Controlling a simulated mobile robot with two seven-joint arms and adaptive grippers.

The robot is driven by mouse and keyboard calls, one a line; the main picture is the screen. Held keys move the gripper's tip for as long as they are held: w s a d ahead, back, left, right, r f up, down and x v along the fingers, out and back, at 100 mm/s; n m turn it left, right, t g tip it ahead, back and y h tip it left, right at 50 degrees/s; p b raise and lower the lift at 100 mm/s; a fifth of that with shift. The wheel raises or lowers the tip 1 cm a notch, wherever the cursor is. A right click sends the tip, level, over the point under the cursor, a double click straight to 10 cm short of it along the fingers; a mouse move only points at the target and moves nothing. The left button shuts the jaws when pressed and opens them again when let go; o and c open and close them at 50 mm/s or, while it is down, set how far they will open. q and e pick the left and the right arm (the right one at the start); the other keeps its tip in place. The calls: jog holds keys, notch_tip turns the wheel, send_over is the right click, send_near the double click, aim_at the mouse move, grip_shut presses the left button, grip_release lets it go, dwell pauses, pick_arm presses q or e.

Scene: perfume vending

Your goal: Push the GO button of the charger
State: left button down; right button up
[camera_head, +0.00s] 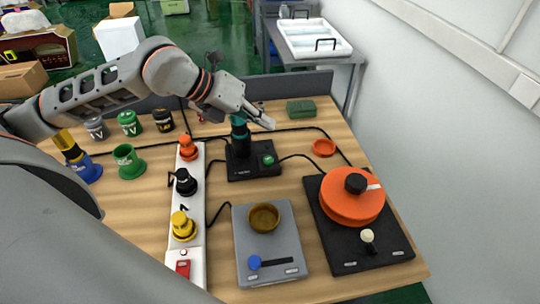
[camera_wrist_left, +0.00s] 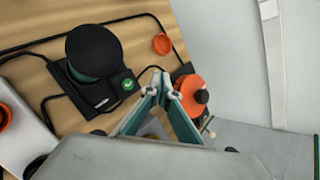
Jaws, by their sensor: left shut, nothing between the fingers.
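The charger (camera_head: 245,172) is a black base on the wooden table, with an upright black and teal device (camera_head: 240,140) standing in it. Its round green button (camera_head: 268,159) is at the base's right side. In the left wrist view the button (camera_wrist_left: 127,84) shows a light check mark, next to the device's round black top (camera_wrist_left: 93,50). My left gripper (camera_head: 268,122) is shut and empty, above and behind the button in the head view, apart from it. Its fingertips (camera_wrist_left: 161,84) lie right of the button in the wrist view. My right gripper is not seen.
Left of the charger is a white power strip (camera_head: 191,213) with orange, black and yellow plugs. In front are a grey scale (camera_head: 285,245) with a brown bowl and a black unit with an orange disc (camera_head: 350,198). A small orange dish (camera_head: 324,147) lies to the right.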

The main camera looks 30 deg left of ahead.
pick_arm(q)
jog(key=b, duration=0.4)
send_over(266, 159)
notch_tip(266, 159, down, 8)
jog(key=shift+f+b, duration=0.45)
dwell(0.4)
jog(key=shift+f, duration=0.1)
dwell(0.7)
jog(key=shift+f+b, duration=0.35)
jog(key=shift+b, duration=0.2)
